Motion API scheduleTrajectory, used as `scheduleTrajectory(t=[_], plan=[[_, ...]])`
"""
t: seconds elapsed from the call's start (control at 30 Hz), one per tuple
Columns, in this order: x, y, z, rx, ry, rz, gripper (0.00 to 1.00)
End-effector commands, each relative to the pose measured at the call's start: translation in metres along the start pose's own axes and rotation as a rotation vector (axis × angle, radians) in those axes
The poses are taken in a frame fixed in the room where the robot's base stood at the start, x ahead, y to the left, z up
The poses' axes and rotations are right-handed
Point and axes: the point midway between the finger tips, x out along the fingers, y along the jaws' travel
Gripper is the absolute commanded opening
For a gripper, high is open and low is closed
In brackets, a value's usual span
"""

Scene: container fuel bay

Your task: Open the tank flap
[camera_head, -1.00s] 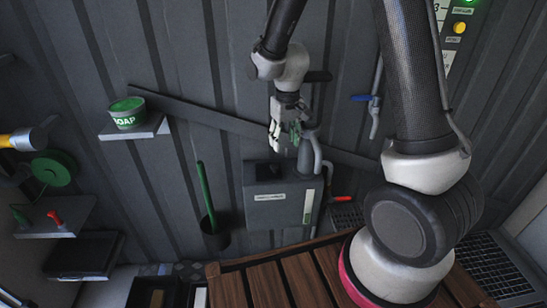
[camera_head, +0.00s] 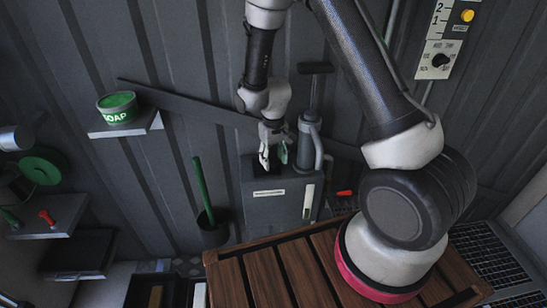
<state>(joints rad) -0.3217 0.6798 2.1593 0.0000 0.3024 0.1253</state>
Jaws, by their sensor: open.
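The grey tank (camera_head: 283,203) stands against the wall beyond the wooden bench, with a white label and a pale vertical strip on its front. A dark patch shows on its top at the left, partly hidden by my gripper; I cannot make out the flap's edge or whether it is up. My gripper (camera_head: 274,158) points down with open fingers, right over this patch. One finger is pale and the other side shows green. I cannot tell if a finger touches the tank.
A grey cylinder with a T-handle (camera_head: 311,120) rises right behind the tank. A black holder (camera_head: 213,234) with a green stick stands to its left. The soap tub (camera_head: 117,107) sits on a wall shelf. The slatted wooden bench (camera_head: 265,278) is in front.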

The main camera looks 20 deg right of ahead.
Motion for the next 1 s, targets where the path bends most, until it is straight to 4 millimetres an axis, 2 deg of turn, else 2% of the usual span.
scheduleTrajectory(t=[0.2, 0.5, 1.0], plan=[[0.0006, 0.0, -0.0001, 0.0, 0.0, 0.0, 0.49], [0.0004, 0.0, 0.0, 0.0, 0.0, 0.0, 0.0], [-0.0055, -0.0046, -0.0019, -0.005, -0.03, 0.074, 0.0]])
